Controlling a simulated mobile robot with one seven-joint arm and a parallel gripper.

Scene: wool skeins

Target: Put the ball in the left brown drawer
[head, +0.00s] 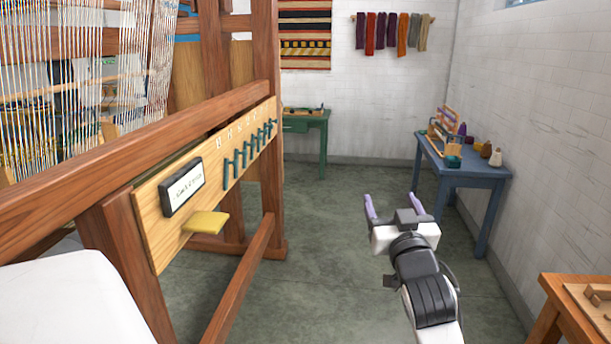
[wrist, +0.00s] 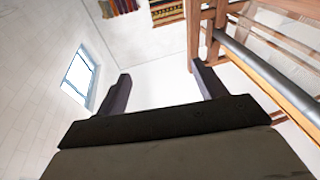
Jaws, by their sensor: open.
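My gripper (head: 392,207) is open and empty, held in the air over the floor right of centre in the head view. Its two dark fingers stand wide apart in the wrist view (wrist: 161,78), with only wall and loom behind them. I see no ball that I can make out in either view. I see no brown drawer either. A green table (head: 321,124) by the back wall has what looks like a green drawer front.
A large wooden loom (head: 258,107) fills the left, with a row of pegs and a yellow ledge (head: 204,222). A blue table (head: 470,172) with yarn cones stands at the right wall. A brown wooden table (head: 575,283) is at lower right. The grey floor (head: 340,235) between is clear.

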